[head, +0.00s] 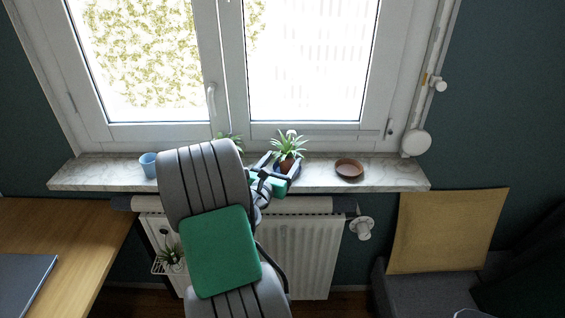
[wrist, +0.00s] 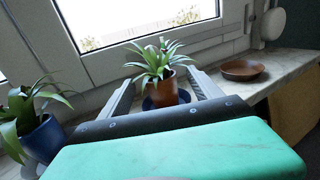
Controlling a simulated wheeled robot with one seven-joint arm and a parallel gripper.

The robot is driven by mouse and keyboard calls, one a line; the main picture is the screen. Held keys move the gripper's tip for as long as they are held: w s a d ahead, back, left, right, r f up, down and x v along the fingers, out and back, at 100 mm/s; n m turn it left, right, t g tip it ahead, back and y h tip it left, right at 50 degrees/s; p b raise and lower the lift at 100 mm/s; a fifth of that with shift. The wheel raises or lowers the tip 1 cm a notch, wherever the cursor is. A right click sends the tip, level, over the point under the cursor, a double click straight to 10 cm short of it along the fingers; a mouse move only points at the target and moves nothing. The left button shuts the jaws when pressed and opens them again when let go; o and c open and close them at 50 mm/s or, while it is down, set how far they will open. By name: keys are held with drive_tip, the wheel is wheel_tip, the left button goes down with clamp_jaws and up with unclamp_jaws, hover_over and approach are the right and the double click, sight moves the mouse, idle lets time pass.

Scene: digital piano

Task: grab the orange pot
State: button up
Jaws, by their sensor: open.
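The orange-brown pot (head: 287,164) with a spiky green plant stands on a blue saucer (wrist: 149,104) on the window sill. In the wrist view the pot (wrist: 164,92) is upright between the two fingers of my gripper (wrist: 163,85). My gripper (head: 277,161) is open, with a finger on each side of the pot. I cannot tell whether either finger touches it. Part of the saucer is hidden by my gripper.
A blue pot (wrist: 42,139) with a plant stands to the left on the sill. An empty brown saucer (head: 349,169) lies to the right. A light blue pot (head: 148,165) is at the sill's left end. The window (head: 305,60) rises behind; a radiator (head: 315,250) is below.

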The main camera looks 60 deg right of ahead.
sight(290, 151)
drive_tip(key=d+p, duration=0.1)
drive_tip(key=d, duration=0.5)
drive_tip(key=shift+w+d+p, duration=0.15)
drive_tip(key=shift+d+p, duration=0.2)
drive_tip(key=shift+d, duration=0.05)
drive_tip(key=shift+w+d+f, duration=0.1)
drive_tip(key=shift+d+f, duration=0.05)
drive_tip(key=shift+d, duration=0.2)
drive_tip(key=shift+c, duration=0.5)
clamp_jaws()
